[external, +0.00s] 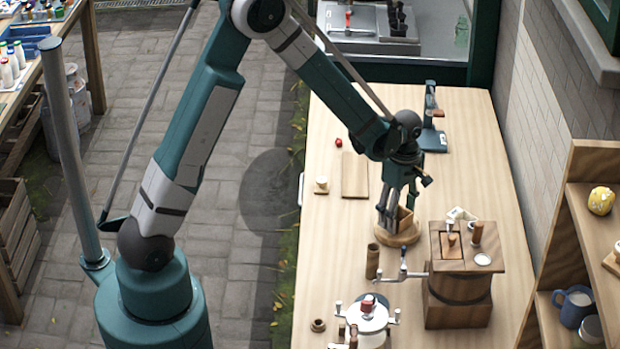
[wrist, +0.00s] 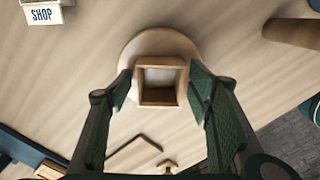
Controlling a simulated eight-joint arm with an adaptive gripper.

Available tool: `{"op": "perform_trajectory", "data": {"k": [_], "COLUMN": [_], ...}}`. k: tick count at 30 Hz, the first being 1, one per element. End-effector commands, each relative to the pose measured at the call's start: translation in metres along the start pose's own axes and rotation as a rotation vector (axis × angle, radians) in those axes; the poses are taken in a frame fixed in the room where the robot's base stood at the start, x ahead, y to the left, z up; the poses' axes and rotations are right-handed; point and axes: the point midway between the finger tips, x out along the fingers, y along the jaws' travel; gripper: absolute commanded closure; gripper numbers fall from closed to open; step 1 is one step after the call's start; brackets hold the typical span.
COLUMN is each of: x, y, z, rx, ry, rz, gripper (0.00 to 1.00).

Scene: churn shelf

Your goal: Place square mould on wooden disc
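The square mould (wrist: 160,101) is a small open wooden frame. In the wrist view it sits over the wooden disc (wrist: 143,45), with the disc's pale rim showing beyond its far edge. In the external view the mould (external: 405,214) stands on the round disc (external: 398,239) on the table. My gripper (wrist: 160,88) is open, with one green finger on each side of the mould and a narrow gap showing at each side. In the external view my gripper (external: 390,208) points down at the mould and partly hides it.
A wooden churn (external: 458,290) with a crank stands just right of the disc. A brown cylinder (external: 372,262) and a white lidded pot (external: 368,318) are in front. A flat board (external: 354,175) lies behind left.

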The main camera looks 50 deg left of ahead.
Motion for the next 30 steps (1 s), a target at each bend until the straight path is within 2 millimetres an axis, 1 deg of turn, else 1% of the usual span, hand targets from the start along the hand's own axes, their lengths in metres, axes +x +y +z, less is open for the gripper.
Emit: {"op": "perform_trajectory", "data": {"k": [10,16,23,30], "x": [-0.002,-0.011,-0.035,-0.068], "y": [0.000,0.000,0.000,0.000], "z": [0.000,0.000,0.000,0.000], "rx": [0.000,0.000,0.000,0.000], "ry": [0.000,0.000,0.000,0.000], "rz": [0.000,0.000,0.000,0.000], "gripper": [0.49,0.49,0.49,0.49]}}
